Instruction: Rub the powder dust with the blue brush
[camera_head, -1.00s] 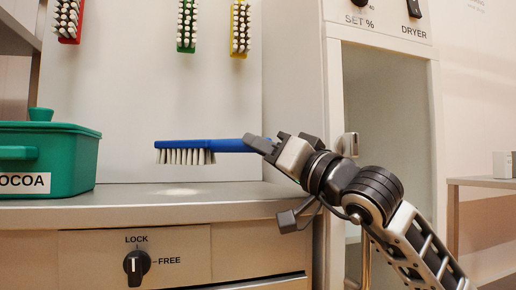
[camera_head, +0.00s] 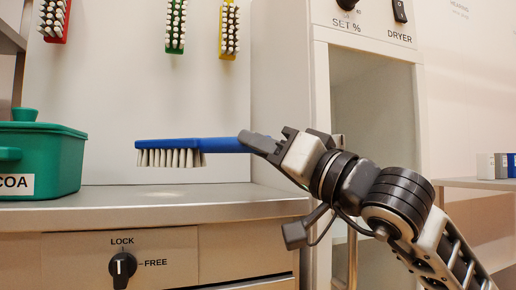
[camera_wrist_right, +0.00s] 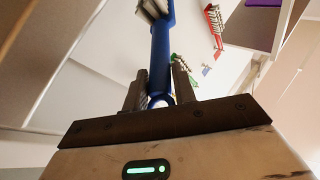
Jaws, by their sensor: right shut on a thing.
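The blue brush (camera_head: 195,146) hangs level above the grey counter (camera_head: 215,198), its pale bristles pointing down and clear of the surface. My right gripper (camera_head: 258,143) is shut on the end of its handle. In the right wrist view the blue handle (camera_wrist_right: 161,60) runs up from between the fingers of my right gripper (camera_wrist_right: 162,92). My left gripper is not in view.
A green cocoa box (camera_head: 45,160) stands on the counter at the left. Red, green (camera_head: 176,27) and yellow brushes hang on the wall behind. A lock knob (camera_head: 122,268) is on the front panel. The dryer cabinet (camera_head: 290,80) stands at the right, behind my arm.

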